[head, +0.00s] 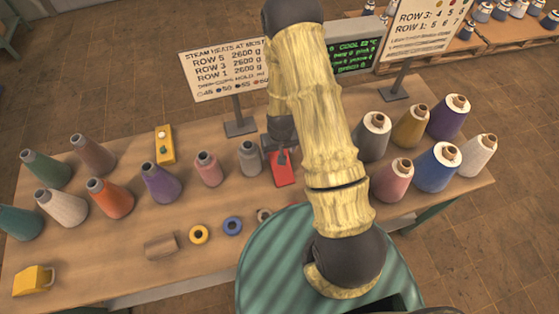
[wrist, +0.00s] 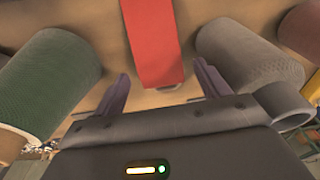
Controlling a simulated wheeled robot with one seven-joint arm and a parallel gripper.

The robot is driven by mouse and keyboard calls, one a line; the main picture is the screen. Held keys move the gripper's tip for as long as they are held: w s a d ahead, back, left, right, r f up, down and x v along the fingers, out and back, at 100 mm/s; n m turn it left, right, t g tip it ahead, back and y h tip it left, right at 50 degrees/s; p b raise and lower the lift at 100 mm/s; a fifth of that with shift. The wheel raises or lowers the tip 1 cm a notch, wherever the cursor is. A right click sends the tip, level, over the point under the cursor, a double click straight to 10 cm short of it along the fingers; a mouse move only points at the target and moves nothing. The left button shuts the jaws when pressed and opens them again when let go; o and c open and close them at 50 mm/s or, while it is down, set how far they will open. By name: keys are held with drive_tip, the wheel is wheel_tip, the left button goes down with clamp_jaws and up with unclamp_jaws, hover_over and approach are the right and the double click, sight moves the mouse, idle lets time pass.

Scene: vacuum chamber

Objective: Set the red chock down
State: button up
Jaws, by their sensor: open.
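The red chock (head: 282,168) rests on the wooden table, just right of a grey cone, in the head view. In the wrist view the red chock (wrist: 150,40) is a flat red strip running from the top edge down toward the gap between my fingers. My gripper (wrist: 162,80) is open, with its purple-grey fingers apart on either side of the chock's near end. No finger visibly touches it. In the head view my arm hides part of the table behind the chock, and my dark gripper (head: 284,150) is close above it.
A grey cone (head: 250,158) stands close left of the chock, and several cones, including a pink one (head: 392,180), stand to the right. A sign (head: 225,70) stands behind. Small rings (head: 232,226) and a brown block (head: 161,246) lie toward the front.

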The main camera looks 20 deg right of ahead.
drive_tip(key=shift+w+f, duration=0.1)
drive_tip(key=shift+f, duration=0.6)
drive_tip(key=shift+f, duration=0.1)
wheel_tip(320, 180, down, 3)
drive_tip(key=shift+d+r+p, duration=0.15)
drive_tip(key=shift+p, duration=1.05)
drive_tip(key=shift+w+f, duration=0.2)
drive_tip(key=shift+f, duration=0.95)
drive_tip(key=c, duration=1.1)
drive_tip(key=shift+c, duration=0.2)
